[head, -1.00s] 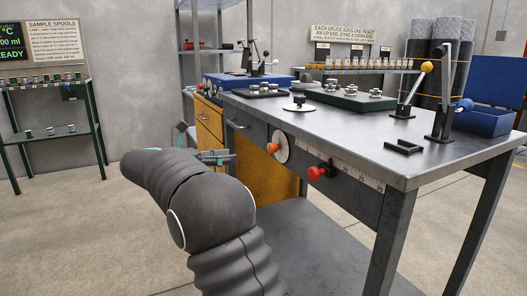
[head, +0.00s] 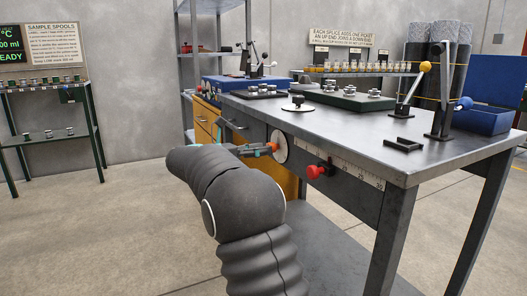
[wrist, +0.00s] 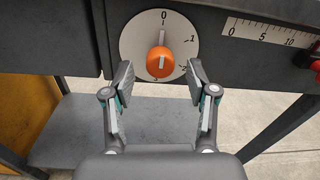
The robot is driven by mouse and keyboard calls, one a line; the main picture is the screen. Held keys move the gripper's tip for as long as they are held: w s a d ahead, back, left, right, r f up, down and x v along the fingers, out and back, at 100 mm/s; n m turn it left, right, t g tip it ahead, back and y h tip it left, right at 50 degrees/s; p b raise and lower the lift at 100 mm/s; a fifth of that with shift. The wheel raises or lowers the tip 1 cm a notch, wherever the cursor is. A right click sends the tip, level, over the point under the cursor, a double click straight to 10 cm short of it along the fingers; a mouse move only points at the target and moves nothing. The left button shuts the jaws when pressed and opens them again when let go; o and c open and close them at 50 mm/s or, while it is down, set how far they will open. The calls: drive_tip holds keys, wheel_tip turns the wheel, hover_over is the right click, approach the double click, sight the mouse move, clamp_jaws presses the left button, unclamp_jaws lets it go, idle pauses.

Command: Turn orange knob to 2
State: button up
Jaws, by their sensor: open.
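The orange knob (wrist: 160,61) sits at the middle of a pale round dial (wrist: 136,35) on the front of the metal workbench. Its white line points up toward the 0 mark; a 1 and a 2 show down the dial's right side, the 2 beside the right finger. My gripper (wrist: 158,77) is open, with one finger left of the knob and one right, both apart from it. In the head view my gripper (head: 262,149) reaches the dial (head: 281,147) from the left, and the knob is mostly hidden by the fingers.
A red knob (head: 316,171) on a slider with a ruler scale (head: 350,176) lies right of the dial on the bench front. The workbench top (head: 350,124) holds a green tray (head: 342,97) and levers.

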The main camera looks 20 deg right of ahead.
drive_tip(key=shift+d, duration=0.75)
clamp_jaws()
drive_tip(key=shift+m, duration=0.3)
drive_tip(key=shift+s+m+t+b, duration=0.2)
drive_tip(key=shift+m+b, duration=1.55)
drive_tip(key=shift+m, duration=3.85)
drive_tip(key=shift+w+m+t+b, duration=0.2)
drive_tip(key=shift+m+b, duration=1.55)
drive_tip(key=shift+m, duration=3.85)
drive_tip(key=shift+s, duration=0.15)
